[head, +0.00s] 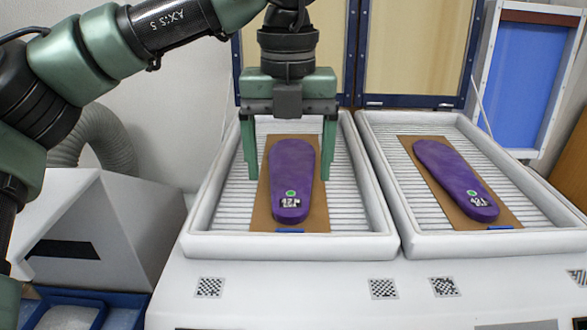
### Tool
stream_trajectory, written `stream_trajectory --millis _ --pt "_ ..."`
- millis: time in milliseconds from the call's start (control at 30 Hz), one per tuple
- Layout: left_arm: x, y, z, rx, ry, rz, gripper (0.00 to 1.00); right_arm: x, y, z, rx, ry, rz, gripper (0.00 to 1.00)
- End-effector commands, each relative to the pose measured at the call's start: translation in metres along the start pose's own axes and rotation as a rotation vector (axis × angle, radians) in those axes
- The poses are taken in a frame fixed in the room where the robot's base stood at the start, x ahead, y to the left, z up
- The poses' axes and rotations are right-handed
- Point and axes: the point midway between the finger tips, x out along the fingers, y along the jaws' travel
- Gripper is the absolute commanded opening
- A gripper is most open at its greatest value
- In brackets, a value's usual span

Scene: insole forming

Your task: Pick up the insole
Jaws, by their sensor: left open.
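A purple insole (291,182) lies on a brown board (260,215) in the left white tray (213,245). A second purple insole (455,180) lies slanted on a brown board (500,215) in the right white tray (420,245). My left gripper (288,178) points down over the left insole, with one finger on each side of it. It is open, and its fingers look apart from the insole. How high the fingertips are above the board is hard to tell. My right gripper is not in view.
The trays have slatted floors and raised rims. Framed lids (415,50) stand upright behind them. A blue framed panel (528,75) is at the right back. A grey hose (105,140) and a white housing (110,225) stand at left. Checkered markers (209,288) line the front.

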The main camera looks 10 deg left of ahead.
Motion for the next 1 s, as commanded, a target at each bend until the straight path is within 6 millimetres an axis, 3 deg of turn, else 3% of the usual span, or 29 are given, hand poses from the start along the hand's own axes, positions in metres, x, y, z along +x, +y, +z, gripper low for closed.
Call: stream_trajectory --millis 400,667,767,900,933,1000 --pt "0.052 -0.001 0.005 0.001 0.001 0.0 0.81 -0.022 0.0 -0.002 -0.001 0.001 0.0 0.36" --pt "0.057 -0.002 0.005 -0.001 0.001 -0.001 0.81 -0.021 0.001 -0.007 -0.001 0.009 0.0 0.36" --pt "0.057 -0.002 0.005 -0.001 0.001 -0.001 0.59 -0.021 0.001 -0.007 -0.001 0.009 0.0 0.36" --pt "0.057 -0.002 0.005 -0.001 0.001 -0.001 0.2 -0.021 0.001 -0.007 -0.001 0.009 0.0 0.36" --pt "0.057 -0.002 0.005 -0.001 0.001 -0.001 0.14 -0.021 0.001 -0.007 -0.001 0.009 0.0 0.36" --pt "0.057 -0.002 0.005 -0.001 0.001 -0.001 0.14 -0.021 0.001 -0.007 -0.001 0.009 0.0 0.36"
